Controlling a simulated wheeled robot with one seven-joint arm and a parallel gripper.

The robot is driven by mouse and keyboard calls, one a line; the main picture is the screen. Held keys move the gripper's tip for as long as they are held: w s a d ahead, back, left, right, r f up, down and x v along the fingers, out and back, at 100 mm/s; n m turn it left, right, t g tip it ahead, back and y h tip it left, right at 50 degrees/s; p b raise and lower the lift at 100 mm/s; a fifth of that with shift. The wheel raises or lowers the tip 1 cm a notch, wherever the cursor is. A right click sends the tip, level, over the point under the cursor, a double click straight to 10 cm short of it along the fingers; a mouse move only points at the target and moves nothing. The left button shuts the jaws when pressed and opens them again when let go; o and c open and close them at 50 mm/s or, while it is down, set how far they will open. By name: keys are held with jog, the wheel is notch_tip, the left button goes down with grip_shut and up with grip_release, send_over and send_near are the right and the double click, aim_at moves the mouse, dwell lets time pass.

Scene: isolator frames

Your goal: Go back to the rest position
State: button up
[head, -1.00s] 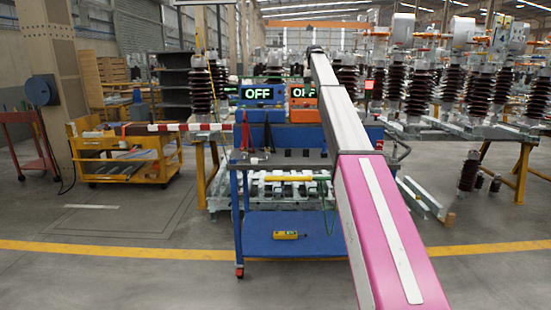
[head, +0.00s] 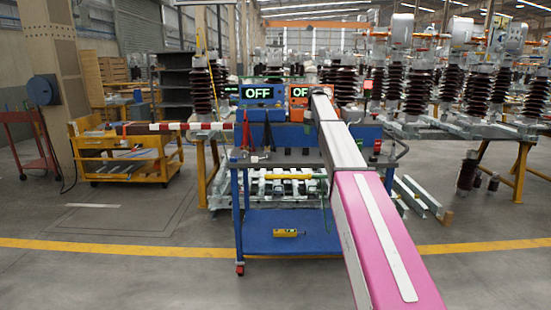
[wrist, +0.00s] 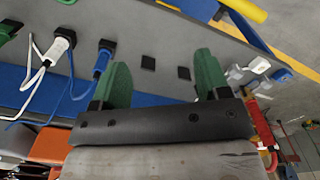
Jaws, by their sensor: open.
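My gripper (wrist: 160,82) shows in the wrist view with two green fingers wide apart and nothing between them. It is over the grey panel top of the blue cart (wrist: 180,50), which has small black blocks and plugged cables. In the head view my pink and grey arm reaches forward over the blue cart (head: 290,232), and the gripper itself is hidden there behind the arm. Two boxes stand on the cart: a blue one with a display reading OFF (head: 257,93) and an orange one (head: 298,95), partly covered by my arm.
A yellow device (head: 286,233) lies on the cart's lower shelf. A yellow trolley (head: 120,152) stands to the left, and isolator frames with dark ribbed insulators (head: 482,92) stand to the right. The floor in front, with its yellow line (head: 120,250), is clear.

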jog(key=s+f+m, duration=0.3)
jog(key=s+f, duration=2)
jog(key=f, duration=0.4)
jog(key=s+f+m, duration=0.1)
jog(key=s+f, duration=0.6)
jog(key=s, duration=0.6)
jog(key=s+f+m, duration=0.2)
jog(key=s+f, duration=0.5)
jog(key=s, duration=0.7)
jog(key=shift+f, duration=0.15)
jog(key=shift+c, duration=0.3)
